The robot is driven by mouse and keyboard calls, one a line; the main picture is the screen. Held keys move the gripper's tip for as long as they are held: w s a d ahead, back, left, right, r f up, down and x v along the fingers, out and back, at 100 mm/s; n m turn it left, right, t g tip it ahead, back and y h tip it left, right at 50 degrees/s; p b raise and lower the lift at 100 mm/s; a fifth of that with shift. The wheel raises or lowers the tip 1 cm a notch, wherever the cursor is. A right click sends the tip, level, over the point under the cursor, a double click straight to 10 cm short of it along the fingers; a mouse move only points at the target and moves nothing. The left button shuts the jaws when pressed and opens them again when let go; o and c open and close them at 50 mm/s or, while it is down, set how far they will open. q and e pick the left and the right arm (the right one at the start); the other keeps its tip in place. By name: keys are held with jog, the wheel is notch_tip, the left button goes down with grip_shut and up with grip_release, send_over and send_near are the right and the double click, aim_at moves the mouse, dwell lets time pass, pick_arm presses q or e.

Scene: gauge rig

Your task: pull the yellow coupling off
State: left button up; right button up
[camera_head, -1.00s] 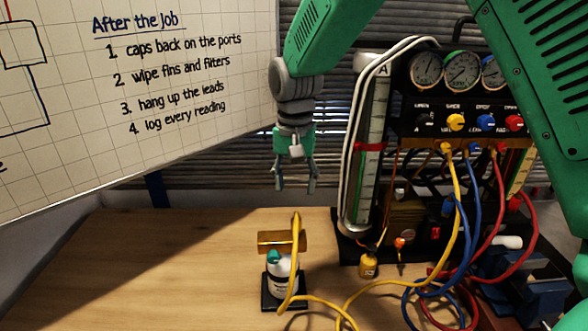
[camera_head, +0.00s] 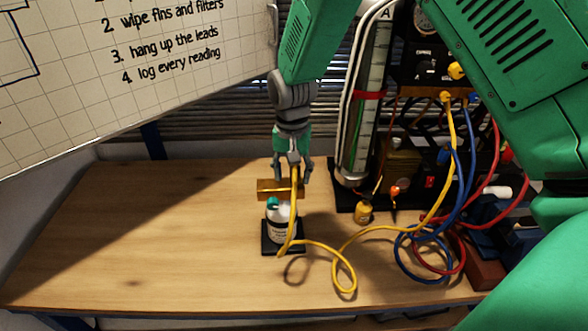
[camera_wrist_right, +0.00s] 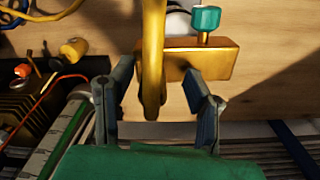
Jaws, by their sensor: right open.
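There the yellow hose end (camera_wrist_right: 152,60) passes in front of the block; I cannot clearly tell the coupling from the hose. My right gripper (camera_head: 293,172) is open just above and behind the block. In the wrist view its fingers (camera_wrist_right: 160,95) stand apart either side of the hose end, without clear contact. My left gripper is not in view.
A gauge rig with a tall tube (camera_head: 360,140) stands at the right. Yellow, blue (camera_head: 408,250) and red hoses loop over the table's right side. The table's left side (camera_head: 130,240) is clear.

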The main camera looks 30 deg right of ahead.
jog(key=shift+a+r, duration=0.1)
grip_shut()
jog(key=shift+d, duration=0.55)
jog(key=shift+a, duration=0.2)
jog(key=shift+w+d+r, duration=0.1)
jog(key=shift+d, duration=0.05)
jog(key=shift+r+p, duration=0.1)
jog(key=shift+p, duration=0.2)
jog(key=shift+r+p, duration=2.15)
jog(key=shift+r, duration=0.2)
